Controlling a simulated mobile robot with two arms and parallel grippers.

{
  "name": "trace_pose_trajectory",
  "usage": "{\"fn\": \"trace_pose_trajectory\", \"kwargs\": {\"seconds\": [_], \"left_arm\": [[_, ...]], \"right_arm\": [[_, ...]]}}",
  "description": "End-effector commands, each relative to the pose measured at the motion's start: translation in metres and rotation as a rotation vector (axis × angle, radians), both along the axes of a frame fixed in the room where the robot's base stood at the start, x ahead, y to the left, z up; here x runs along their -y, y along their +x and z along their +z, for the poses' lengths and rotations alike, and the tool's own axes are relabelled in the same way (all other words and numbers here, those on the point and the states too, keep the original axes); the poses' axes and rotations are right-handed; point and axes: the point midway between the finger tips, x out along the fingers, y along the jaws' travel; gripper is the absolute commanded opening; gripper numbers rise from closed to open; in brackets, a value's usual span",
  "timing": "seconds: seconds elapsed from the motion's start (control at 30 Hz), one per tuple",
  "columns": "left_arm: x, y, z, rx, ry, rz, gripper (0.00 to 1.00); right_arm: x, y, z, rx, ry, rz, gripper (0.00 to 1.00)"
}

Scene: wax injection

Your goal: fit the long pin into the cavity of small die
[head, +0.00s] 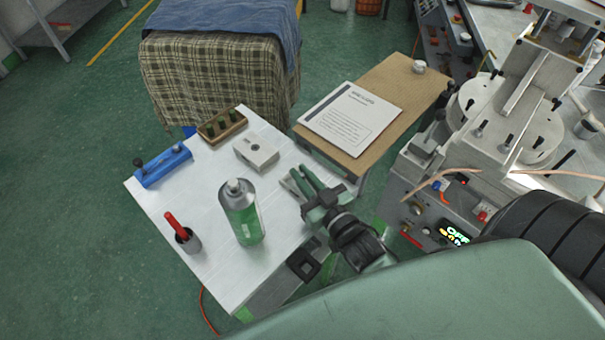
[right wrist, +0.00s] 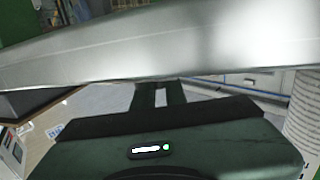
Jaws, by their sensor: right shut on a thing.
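A small pale metal block with a dark hole in its top, which looks like the small die (head: 256,153), sits on the white table. My right gripper (head: 297,184) is over the table's right part, right of and in front of the die and apart from it. It is shut on a grey metal piece, which crosses the right wrist view as a broad silver bar (right wrist: 110,55) and hides the fingertips. I cannot tell for sure that it is the long pin. A blue rack (head: 165,169) with dark-knobbed pins stands at the table's left edge. My left gripper is not in view.
A green and silver spray can (head: 243,218) stands left of my right gripper. A dark cup with a red-handled tool (head: 187,240) and a wooden block with green pieces (head: 222,127) share the white table (head: 210,185). A machine (head: 430,190) stands on the right.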

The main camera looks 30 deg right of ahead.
Motion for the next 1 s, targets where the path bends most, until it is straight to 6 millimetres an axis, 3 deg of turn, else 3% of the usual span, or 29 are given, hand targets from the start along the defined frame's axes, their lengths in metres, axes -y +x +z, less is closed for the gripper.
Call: {"fn": "trace_pose_trajectory", "kwargs": {"seconds": [1.0], "left_arm": [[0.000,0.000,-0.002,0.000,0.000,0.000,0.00]], "right_arm": [[0.000,0.000,-0.010,-0.001,0.000,0.000,0.00]]}}
